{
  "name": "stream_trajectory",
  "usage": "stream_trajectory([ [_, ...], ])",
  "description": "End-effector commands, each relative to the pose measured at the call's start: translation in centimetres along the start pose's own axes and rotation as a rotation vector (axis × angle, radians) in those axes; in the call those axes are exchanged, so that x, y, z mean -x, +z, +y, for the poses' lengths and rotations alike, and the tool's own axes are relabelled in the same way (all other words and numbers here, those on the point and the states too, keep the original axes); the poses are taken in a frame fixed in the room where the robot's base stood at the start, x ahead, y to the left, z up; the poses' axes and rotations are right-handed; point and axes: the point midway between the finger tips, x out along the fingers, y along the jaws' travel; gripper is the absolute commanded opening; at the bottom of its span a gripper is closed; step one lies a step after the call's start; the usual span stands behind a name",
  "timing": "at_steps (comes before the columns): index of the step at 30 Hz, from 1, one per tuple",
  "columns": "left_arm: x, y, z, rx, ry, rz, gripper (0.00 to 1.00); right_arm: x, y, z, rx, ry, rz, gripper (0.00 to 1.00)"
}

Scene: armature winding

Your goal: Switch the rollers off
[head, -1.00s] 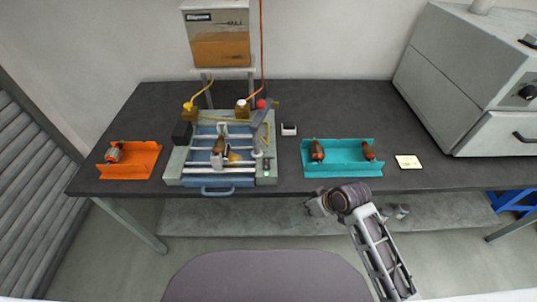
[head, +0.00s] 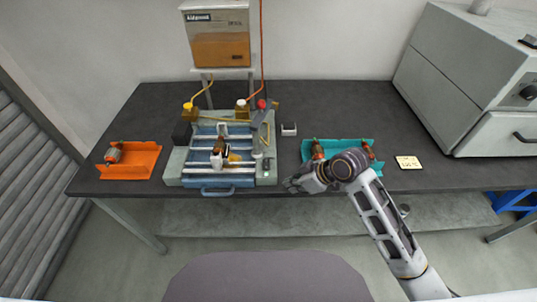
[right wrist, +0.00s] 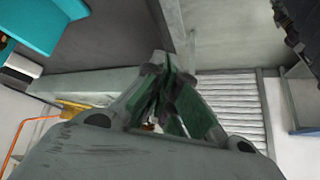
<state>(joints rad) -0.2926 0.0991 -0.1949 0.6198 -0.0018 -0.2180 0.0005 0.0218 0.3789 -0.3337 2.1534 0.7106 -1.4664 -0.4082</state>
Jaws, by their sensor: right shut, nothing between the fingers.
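The winding machine with its rollers (head: 206,171) stands on the dark bench, left of centre in the head view. It has a grey frame, pale bars across a blue bed and a blue handle (head: 217,191) at the front. A small dark control with a pale and greenish part (head: 267,166) is on the frame's right side; its on or off state is too small to tell. My right gripper (head: 292,184) is shut and empty, right of the machine's front right corner and apart from it. Its closed fingers fill the middle of the right wrist view (right wrist: 165,97). My left gripper is not in view.
A teal tray (head: 345,144) with brown armatures lies behind my right arm; it also shows in the right wrist view (right wrist: 32,22). An orange tray (head: 143,160) is at the left. A small white-and-black box (head: 288,129) and a paper note (head: 408,162) lie on the bench.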

Motion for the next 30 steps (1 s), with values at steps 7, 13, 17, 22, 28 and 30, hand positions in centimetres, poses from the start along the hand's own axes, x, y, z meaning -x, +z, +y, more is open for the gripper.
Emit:
stream_trajectory([
  [7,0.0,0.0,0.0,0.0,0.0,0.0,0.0,0.7,-2.5,0.8,0.109,-0.05,0.029,0.0],
  [13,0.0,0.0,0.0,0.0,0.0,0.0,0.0,1.5,-4.3,1.4,0.19,-0.089,0.052,0.0],
  [17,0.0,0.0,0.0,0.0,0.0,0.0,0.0,2.2,-5.5,1.8,0.24,-0.112,0.067,0.0],
  [22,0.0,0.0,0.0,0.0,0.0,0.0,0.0,3.2,-6.9,2.4,0.303,-0.14,0.086,0.0],
  [28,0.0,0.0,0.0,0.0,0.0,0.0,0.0,4.5,-8.5,3.2,0.371,-0.171,0.108,0.0],
  [30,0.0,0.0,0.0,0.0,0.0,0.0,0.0,5.0,-9.0,3.5,0.392,-0.18,0.116,0.0],
])
